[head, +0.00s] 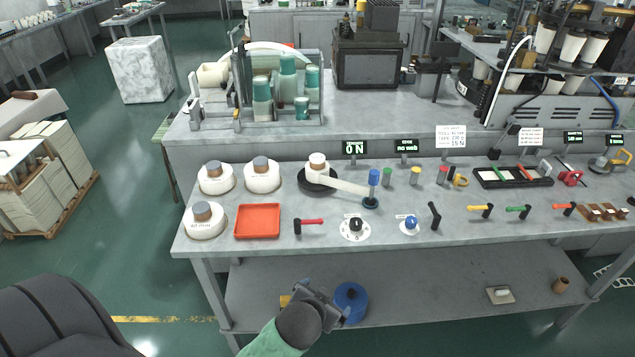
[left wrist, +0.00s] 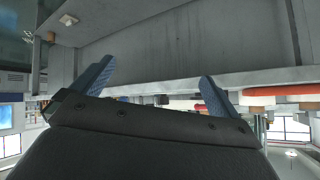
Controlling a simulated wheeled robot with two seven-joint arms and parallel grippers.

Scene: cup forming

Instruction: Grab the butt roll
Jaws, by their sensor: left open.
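Three white rolls with grey-brown cores stand at the left of the bench. One is at the back left (head: 215,178), one beside it (head: 262,176), and one at the front left (head: 204,221). The front one has small print on its side that I cannot read clearly. My left gripper (head: 325,302) is in front of and below the bench's front edge, over the lower shelf, apart from the rolls. In the left wrist view its two blue-grey fingers (left wrist: 155,85) are spread with nothing between them. My right gripper is not in view.
An orange tray (head: 257,221) lies right of the front roll. A red-handled tool (head: 309,222) and dials are farther right. A roll on a black base (head: 317,176) has a strip running right. A blue round object (head: 351,302) is near my gripper on the lower shelf (head: 430,290).

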